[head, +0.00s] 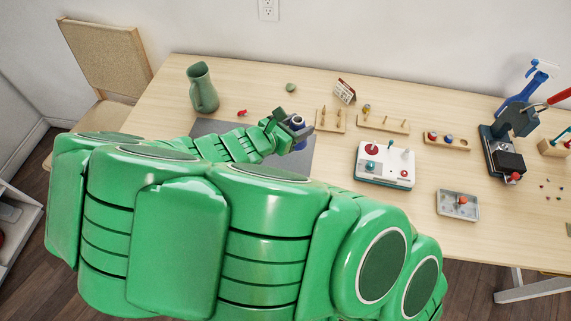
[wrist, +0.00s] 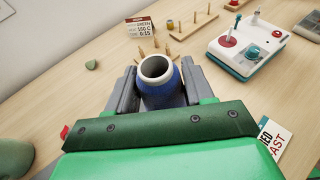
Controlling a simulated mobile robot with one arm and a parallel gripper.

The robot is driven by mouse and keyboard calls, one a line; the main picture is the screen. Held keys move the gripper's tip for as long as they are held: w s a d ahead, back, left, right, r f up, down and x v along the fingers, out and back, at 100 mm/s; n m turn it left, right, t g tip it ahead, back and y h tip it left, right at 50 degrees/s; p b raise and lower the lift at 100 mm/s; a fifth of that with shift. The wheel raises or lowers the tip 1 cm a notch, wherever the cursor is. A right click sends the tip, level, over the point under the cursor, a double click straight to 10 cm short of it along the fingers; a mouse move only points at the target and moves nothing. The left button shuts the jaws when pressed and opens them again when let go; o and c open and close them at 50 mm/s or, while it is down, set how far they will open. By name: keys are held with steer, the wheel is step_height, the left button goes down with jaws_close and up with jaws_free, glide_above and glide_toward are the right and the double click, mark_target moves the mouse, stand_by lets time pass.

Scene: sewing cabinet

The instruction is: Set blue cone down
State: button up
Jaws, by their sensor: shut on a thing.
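The blue cone (wrist: 160,85), a spool-like piece with a pale open rim, is held between the two fingers of my gripper (wrist: 158,90) in the wrist view. The fingers are shut on its sides. In the head view the blue cone (head: 297,122) shows at the end of my green arm, by my gripper (head: 290,128). It appears above or near the grey mat (head: 299,160); whether its base touches anything is hidden.
Wooden peg racks (head: 331,120) and a second pegged board (head: 383,122) stand behind. A white machine (head: 385,166) is to the right. A green pitcher (head: 203,88) and a small red piece (head: 242,112) are left. Bare wood lies between them.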

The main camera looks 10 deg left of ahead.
steer(key=shift+n+t+y, duration=0.3)
steer(key=shift+n+y, duration=0.1)
steer(key=shift+s+a+f, duration=0.4)
steer(key=shift+a+f, duration=0.1)
steer(key=shift+f, duration=0.9)
steer(key=shift+s+a+f, duration=0.45)
steer(key=shift+f, duration=0.95)
steer(key=shift+s+a+f, duration=0.4)
steer(key=shift+a+f, duration=0.1)
steer(key=shift+f, duration=0.9)
steer(key=shift+f, duration=0.15)
steer(key=o, duration=1.1)
steer(key=shift+s+a+r, duration=0.25)
steer(key=shift+s+r, duration=0.05)
steer(key=shift+s, duration=0.05)
steer(key=shift+v, duration=5.6)
